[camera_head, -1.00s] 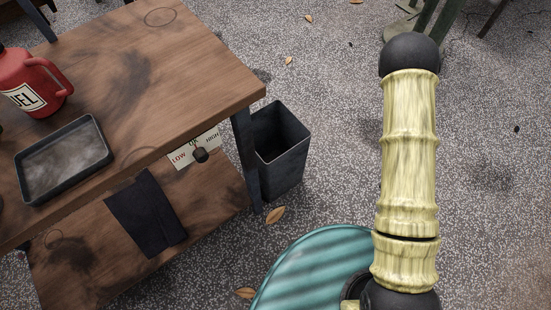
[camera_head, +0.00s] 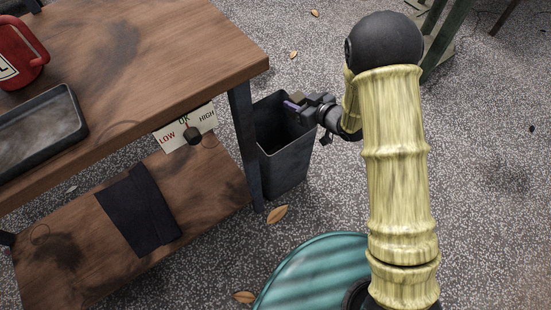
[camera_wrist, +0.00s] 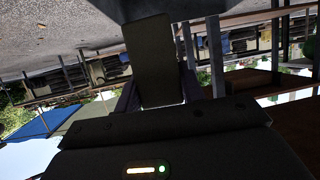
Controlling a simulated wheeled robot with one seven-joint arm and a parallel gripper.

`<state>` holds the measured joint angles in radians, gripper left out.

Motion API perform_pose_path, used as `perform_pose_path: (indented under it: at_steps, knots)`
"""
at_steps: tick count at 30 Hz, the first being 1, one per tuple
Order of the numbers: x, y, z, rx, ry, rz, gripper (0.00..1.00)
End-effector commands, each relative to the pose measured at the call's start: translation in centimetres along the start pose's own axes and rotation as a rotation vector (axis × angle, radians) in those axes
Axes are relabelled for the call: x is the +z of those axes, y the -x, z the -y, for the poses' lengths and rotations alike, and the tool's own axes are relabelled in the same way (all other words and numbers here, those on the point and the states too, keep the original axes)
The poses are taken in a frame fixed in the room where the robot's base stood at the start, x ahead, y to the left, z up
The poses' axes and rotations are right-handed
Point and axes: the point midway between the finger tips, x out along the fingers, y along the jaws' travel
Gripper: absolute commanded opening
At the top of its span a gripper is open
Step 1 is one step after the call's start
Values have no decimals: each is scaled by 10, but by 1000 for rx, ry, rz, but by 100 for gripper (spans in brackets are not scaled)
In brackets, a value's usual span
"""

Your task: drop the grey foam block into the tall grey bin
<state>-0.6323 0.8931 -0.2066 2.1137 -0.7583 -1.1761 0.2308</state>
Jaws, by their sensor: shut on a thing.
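The tall grey bin (camera_head: 284,165) stands on the ground beside the right leg of the cart, open at the top. My gripper (camera_head: 291,106) reaches in from the right and its fingers are over the bin's opening. The wrist view shows the grey foam block (camera_wrist: 153,58) between the purple fingers of my gripper (camera_wrist: 158,97), which is shut on it. In the head view I cannot clearly make out the block; the fingers seem to hide it.
The wooden cart top (camera_head: 190,55) and its leg (camera_head: 244,140) border the bin on the left. A dark tray (camera_head: 75,125) and a red fuel can (camera_head: 22,55) stand on top. A dark cloth (camera_head: 138,215) lies on the lower shelf.

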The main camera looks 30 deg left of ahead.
Motion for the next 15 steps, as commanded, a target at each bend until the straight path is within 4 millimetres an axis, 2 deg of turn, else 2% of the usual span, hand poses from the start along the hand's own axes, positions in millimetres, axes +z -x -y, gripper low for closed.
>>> perform_pose_path:
  at_steps: [1, 6, 15]
  knots:
    - [-3, -12, 12, -56, 26, -5, 18]
    - [-14, -25, 33, -156, 64, -1, 18]
    - [-15, -25, 34, -161, 64, 1, 18]
